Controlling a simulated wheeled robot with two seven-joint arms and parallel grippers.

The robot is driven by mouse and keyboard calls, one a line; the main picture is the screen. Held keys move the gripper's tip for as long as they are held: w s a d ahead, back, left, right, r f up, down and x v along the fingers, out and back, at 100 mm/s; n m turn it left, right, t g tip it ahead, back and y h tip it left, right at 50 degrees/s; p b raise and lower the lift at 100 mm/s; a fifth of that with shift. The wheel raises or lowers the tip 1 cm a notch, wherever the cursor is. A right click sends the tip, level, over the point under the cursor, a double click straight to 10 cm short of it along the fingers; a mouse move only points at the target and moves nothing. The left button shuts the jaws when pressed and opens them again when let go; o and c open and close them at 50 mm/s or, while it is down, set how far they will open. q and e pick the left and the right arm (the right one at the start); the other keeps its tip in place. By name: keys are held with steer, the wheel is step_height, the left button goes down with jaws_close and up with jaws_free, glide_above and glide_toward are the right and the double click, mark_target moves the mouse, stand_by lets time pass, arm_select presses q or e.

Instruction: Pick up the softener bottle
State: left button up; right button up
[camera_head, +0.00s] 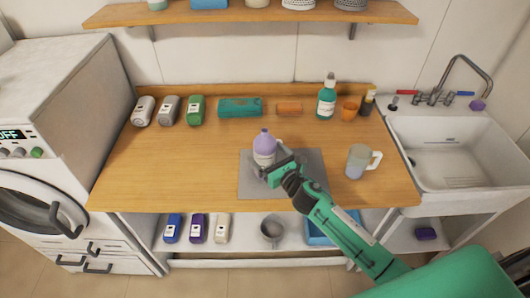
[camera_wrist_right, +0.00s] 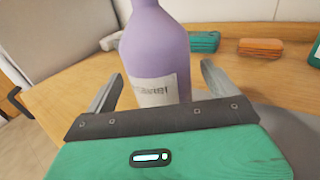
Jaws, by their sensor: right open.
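A purple bottle with a white label, the softener bottle (camera_head: 264,145), stands upright on a grey mat (camera_head: 308,187) on the wooden counter. Its pale lower part is partly hidden by my right gripper (camera_head: 270,168), which comes in from the lower right. In the right wrist view the bottle (camera_wrist_right: 155,55) stands straight ahead, with the open fingers of the gripper (camera_wrist_right: 160,80) to its left and right. Whether either finger touches it I cannot tell. The bottle's top is out of that view, and its base is hidden by the gripper body. My left gripper is not in view.
Along the back are several small bottles, a teal pack (camera_head: 240,107), an orange sponge (camera_head: 289,109), a teal pump bottle (camera_head: 326,100) and an orange cup (camera_head: 349,107). A sink (camera_head: 460,160) is at right. The counter left of the mat is clear.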

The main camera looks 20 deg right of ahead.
steer(key=shift+x, duration=1)
steer(key=c, duration=1.4)
steer(key=shift+r, duration=0.15)
